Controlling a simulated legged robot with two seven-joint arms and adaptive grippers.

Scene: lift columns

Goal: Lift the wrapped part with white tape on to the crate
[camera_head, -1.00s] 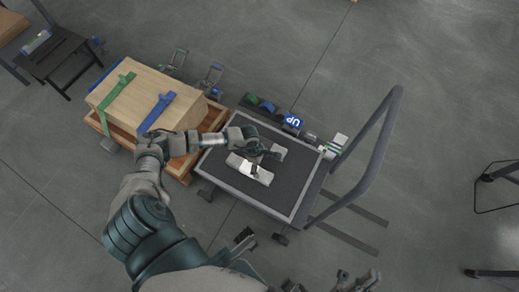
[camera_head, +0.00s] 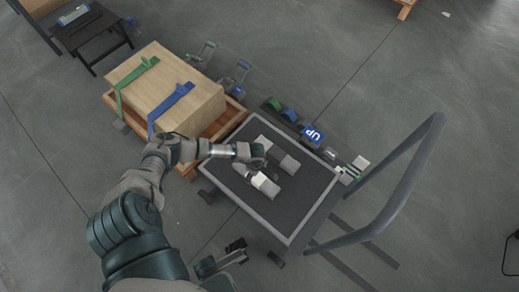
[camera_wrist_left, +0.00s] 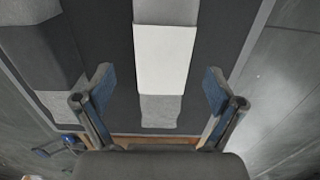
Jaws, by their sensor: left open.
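The wrapped part with white tape (camera_wrist_left: 165,58) is a long grey block with a white band around its middle. In the left wrist view it runs up the picture between the fingers of my left gripper (camera_wrist_left: 158,88), which is open with a gap on both sides. In the head view my left gripper (camera_head: 262,160) is over the cart top, among pale grey wrapped blocks (camera_head: 289,165), and partly hides them. The crate (camera_head: 165,90) is a wooden box with a green and a blue strap, at the upper left. My right gripper is not in view.
The blocks lie on the dark cart top (camera_head: 285,212), whose tall handle (camera_head: 400,185) rises at the right. A second grey block (camera_wrist_left: 42,50) lies close left in the wrist view. A wooden tray (camera_head: 222,126) surrounds the crate's base. A blue "UP" sign (camera_head: 312,134) stands behind the cart.

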